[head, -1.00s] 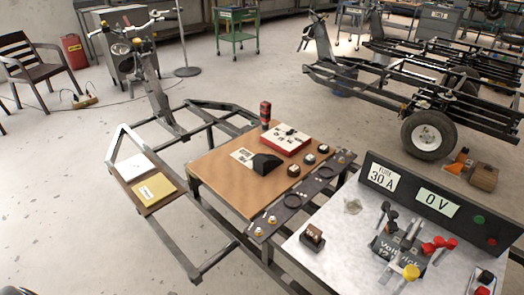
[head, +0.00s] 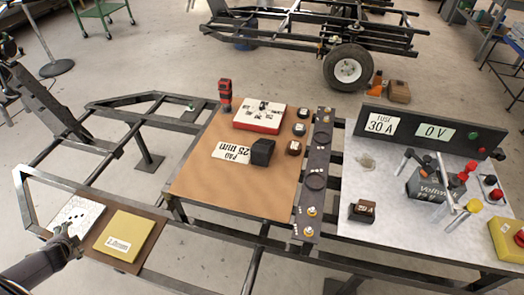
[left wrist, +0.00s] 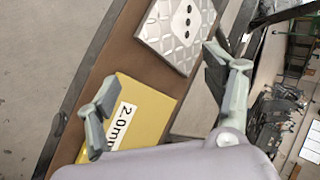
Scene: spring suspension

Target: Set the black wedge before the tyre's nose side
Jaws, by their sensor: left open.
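The black wedge (head: 262,152) sits on the brown board in the middle of the bench frame, at the right end of a "PAD 25 mm" plate (head: 232,151). The tyre (head: 347,66) stands on the floor at the back, on another bare chassis. My left gripper (head: 68,236) is at the lower left, over a silver patterned plate (head: 84,214), well away from the wedge. In the left wrist view my left gripper (left wrist: 161,66) is open and empty, above the silver plate (left wrist: 180,28) and a yellow plate (left wrist: 145,112). My right gripper is out of view.
An orange block (head: 375,82) and a brown box (head: 398,92) are on the floor right of the tyre. A red-and-white box (head: 259,116) and a red bottle-like item (head: 225,95) stand behind the wedge. Open floor lies behind the bench.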

